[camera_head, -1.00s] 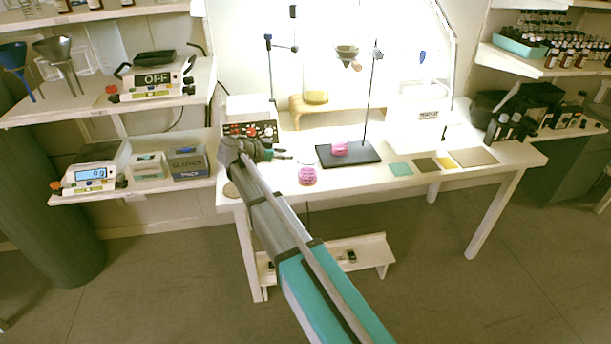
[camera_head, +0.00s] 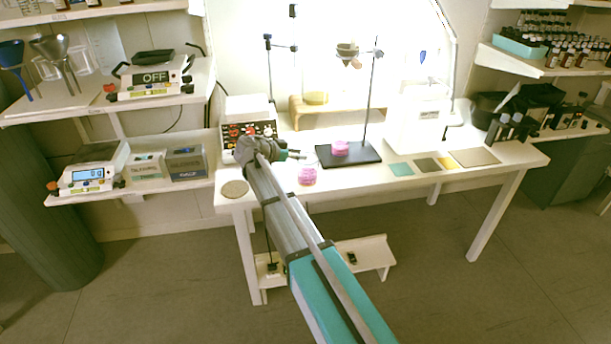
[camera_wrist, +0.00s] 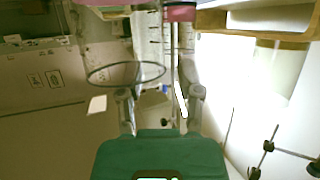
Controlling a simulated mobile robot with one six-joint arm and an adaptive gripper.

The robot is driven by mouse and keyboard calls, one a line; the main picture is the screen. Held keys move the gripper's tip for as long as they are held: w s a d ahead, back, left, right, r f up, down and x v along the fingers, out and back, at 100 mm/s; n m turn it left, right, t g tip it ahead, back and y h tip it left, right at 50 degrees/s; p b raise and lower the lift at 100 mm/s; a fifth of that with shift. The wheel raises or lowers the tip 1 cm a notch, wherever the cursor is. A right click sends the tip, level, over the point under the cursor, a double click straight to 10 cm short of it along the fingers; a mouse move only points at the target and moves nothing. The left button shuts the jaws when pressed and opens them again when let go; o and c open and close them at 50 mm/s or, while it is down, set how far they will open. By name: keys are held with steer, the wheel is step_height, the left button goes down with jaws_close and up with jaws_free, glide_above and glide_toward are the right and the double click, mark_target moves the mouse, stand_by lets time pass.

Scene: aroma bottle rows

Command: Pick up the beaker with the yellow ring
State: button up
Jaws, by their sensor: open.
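A glass beaker of pink liquid (camera_head: 307,176) stands on the white table, right of and in front of my gripper (camera_head: 297,154). Another pink vessel (camera_head: 340,149) stands on the black stand base. A pale yellow vessel (camera_head: 316,98) is on the wooden shelf, and a pale vessel (camera_wrist: 280,72) also shows by that shelf in the wrist view. I cannot make out a yellow ring on any of them. In the upside-down wrist view, my gripper (camera_wrist: 158,100) has its fingers apart and nothing clearly held. Clear graduated glass (camera_wrist: 150,42) and pink liquid (camera_wrist: 180,12) lie beyond the fingers.
The black stand base (camera_head: 362,155) with its upright rod is right of my gripper. A control box with knobs (camera_head: 248,132) stands close behind my wrist. The wooden shelf (camera_head: 345,104) is at the back. Flat coloured squares (camera_head: 427,165) lie to the right.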

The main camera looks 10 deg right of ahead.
steer(key=shift+w+d+f, duration=0.15)
steer(key=shift+d+f, duration=0.05)
steer(key=shift+d, duration=0.3)
jaws_close()
stand_by(0.3)
